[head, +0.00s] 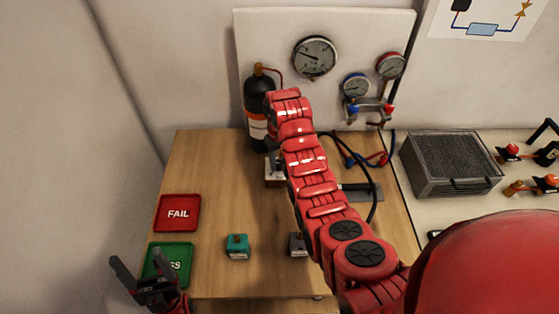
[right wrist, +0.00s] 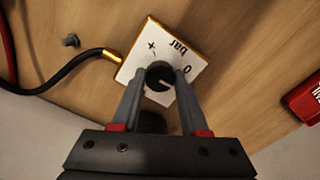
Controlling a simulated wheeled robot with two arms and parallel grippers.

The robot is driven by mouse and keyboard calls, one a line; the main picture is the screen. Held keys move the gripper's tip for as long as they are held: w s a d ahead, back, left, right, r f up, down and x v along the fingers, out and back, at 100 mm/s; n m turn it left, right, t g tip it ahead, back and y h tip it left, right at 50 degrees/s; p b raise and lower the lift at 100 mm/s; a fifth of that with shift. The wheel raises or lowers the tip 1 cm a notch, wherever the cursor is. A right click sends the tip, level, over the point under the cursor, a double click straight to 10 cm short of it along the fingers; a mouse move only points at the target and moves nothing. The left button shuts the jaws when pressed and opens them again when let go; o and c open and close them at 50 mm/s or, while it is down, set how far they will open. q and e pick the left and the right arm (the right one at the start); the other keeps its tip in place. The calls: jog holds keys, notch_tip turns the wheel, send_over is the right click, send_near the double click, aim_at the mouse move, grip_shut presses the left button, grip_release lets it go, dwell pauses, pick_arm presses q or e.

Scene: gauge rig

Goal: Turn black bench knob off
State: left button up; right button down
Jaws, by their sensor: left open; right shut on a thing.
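The black bench knob (right wrist: 159,73) sits on a white plate (right wrist: 138,57) marked "bar", "0" and "+", which reads upside down in the right wrist view. My right gripper (right wrist: 164,82) is shut on the knob, one finger on each side. A pale mark shows on the knob's lower right side; its exact setting is hard to tell. In the head view the knob's white block (head: 274,182) is mostly hidden behind my right arm, and so is the right gripper. My left gripper (head: 146,278) is open and empty above the green PASS tray (head: 184,251) at the lower left.
A black hose (right wrist: 75,70) joins the block. A black gas bottle (head: 259,98) stands behind it by the gauge panel (head: 270,35). A red FAIL tray (head: 178,213), teal block (head: 237,247) and grey block (head: 298,244) lie on the bench. A metal box (head: 449,164) is right.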

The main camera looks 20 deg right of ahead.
aim_at(279, 163)
jog(key=n, duration=0.3)
jog(key=shift+n, duration=2.1)
jog(key=shift+c, duration=2.1)
grip_release()
notch_tip(279, 163, up, 17)
jog(key=p, duration=1.4)
jog(key=shift+r, duration=0.2)
